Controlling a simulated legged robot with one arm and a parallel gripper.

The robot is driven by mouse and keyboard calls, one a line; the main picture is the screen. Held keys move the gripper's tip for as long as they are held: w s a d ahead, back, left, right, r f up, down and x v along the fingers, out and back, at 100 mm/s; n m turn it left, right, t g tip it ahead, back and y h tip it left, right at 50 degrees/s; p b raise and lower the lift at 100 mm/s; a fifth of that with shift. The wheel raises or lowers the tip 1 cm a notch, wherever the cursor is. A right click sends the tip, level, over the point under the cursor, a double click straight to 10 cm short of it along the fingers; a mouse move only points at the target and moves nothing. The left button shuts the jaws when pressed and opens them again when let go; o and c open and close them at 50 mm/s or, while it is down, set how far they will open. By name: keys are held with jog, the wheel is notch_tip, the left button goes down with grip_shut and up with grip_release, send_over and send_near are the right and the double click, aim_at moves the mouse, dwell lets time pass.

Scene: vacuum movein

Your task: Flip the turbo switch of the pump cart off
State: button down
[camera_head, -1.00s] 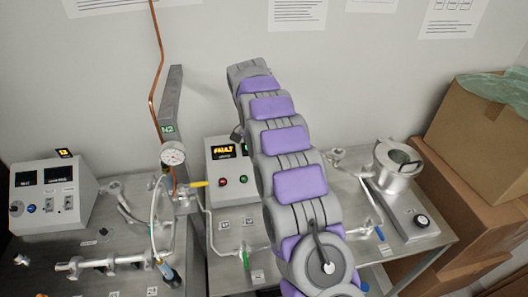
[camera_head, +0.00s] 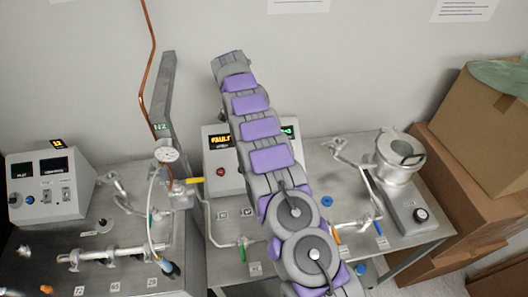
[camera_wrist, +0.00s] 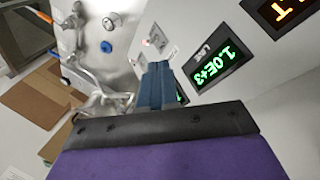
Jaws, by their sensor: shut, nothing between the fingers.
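The grey control box (camera_head: 230,186) stands on the middle cart, with an orange FAULT display (camera_head: 220,140) and red button; my arm covers much of its face. In the wrist view, its panel (camera_wrist: 240,92) fills the right side, with a green 1.0E+3 display (camera_wrist: 219,63) and part of an orange display (camera_wrist: 286,12). Small pale switch plates (camera_wrist: 165,55) lie just beyond my fingertips. My gripper (camera_wrist: 158,66) is shut and empty, close in front of the panel. Contact with a switch cannot be told. The head view hides my gripper behind my arm.
A second control box (camera_head: 45,205) with two dark displays and switches stands at left. A gauge (camera_head: 166,155), copper line (camera_head: 147,70) and grey post (camera_head: 162,95) rise between the carts. A metal pump (camera_head: 398,160) and cardboard boxes (camera_head: 490,130) are at right.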

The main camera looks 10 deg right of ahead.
jog(key=b+x, duration=0.2)
jog(key=b, duration=0.1)
jog(key=shift+w+f, duration=0.1)
jog(key=shift+b+x, duration=1.1)
jog(key=shift+x, duration=2.85)
jog(key=shift+d, duration=0.1)
jog(key=shift+s+t+b, duration=0.55)
jog(key=shift+t+b, duration=0.45)
jog(key=shift+b, duration=0.15)
